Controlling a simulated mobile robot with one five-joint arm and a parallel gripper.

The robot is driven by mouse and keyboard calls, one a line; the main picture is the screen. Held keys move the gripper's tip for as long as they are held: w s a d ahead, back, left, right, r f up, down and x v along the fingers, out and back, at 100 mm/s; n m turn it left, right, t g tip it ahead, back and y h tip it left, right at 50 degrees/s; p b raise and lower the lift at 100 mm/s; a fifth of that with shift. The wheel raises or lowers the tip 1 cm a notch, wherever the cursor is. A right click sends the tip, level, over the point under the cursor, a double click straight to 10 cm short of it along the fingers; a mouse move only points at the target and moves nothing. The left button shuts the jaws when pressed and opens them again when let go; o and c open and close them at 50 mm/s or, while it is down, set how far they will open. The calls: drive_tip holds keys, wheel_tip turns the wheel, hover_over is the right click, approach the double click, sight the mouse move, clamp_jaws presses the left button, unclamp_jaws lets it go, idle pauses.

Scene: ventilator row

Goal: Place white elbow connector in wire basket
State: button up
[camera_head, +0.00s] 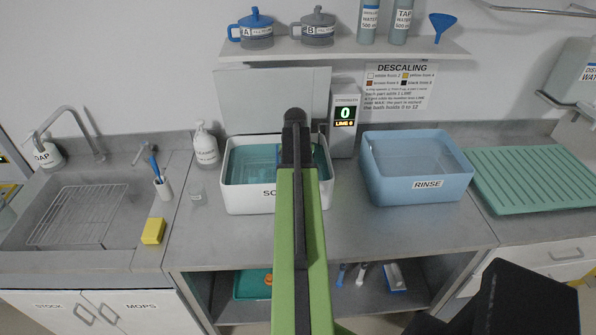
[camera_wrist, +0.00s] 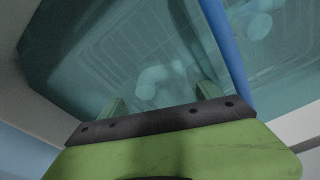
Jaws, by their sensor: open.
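In the wrist view a pale, curved piece (camera_wrist: 154,82), looking like the white elbow connector, lies under teal liquid in the tub. My gripper (camera_wrist: 161,99) is open above it, its two green fingertips on either side in the picture; I cannot tell whether they touch it. Fine wire lines of a basket (camera_wrist: 98,42) show in the same compartment; I cannot tell whether the piece lies inside it. A blue divider (camera_wrist: 226,50) separates this compartment from another with a second pale piece (camera_wrist: 258,22). In the head view my arm hides the gripper and the middle of the white tub (camera_head: 247,202).
A blue RINSE tub (camera_head: 415,185) stands right of the white tub, with a green ribbed mat (camera_head: 535,180) beyond. A wire rack (camera_head: 80,215) lies in the sink at left. The counter front (camera_head: 400,235) is clear.

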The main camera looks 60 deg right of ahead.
wheel_tip(320, 180, up, 11)
drive_tip(key=a+p, duration=0.1)
drive_tip(key=p, duration=0.9)
drive_tip(key=shift+s+a, duration=0.15)
drive_tip(key=w+a+n, duration=0.3)
drive_tip(key=w+a, duration=0.2)
drive_tip(key=a, duration=0.5)
drive_tip(key=w+a+n+y, duration=0.1)
drive_tip(key=w+a+n, duration=0.1)
drive_tip(key=w+a, duration=0.6)
drive_tip(key=w+a+n, duration=0.3)
drive_tip(key=a, duration=0.8)
drive_tip(key=a+n, duration=0.7)
drive_tip(key=a, duration=2.2)
wheel_tip(320, 180, down, 8)
drive_tip(key=b, duration=0.8)
drive_tip(key=shift+d+f, duration=0.25)
drive_tip(key=shift+d, duration=0.05)
